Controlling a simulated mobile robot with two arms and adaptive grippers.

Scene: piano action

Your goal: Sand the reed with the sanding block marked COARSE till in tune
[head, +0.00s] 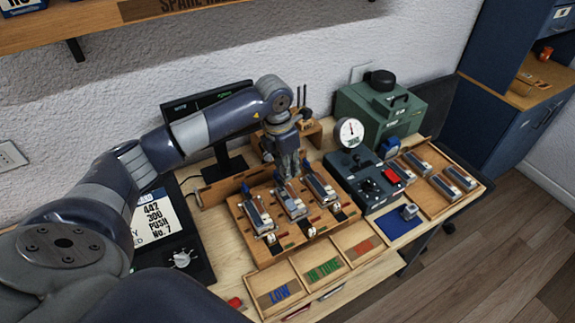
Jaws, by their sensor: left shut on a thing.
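My left arm comes in from the left, and its gripper (289,170) points down over the back of the wooden stand (245,236), near the middle metal reed unit (292,203). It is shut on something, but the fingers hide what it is. Other reed units stand to the left (258,215) and right (320,188) in the stand. I cannot tell whether the gripper touches the middle one. No COARSE marking can be read. A small grey block (410,211) sits on a blue mat (393,228). My right gripper is not in view.
A dial gauge (350,132) rises from a dark control box (366,184), with a green machine (385,108) behind. Trays marked LOW (281,295) and IN TUNE (324,270) lie in front. More metal units (445,186) lie at the right. A monitor (235,163) stands behind my arm.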

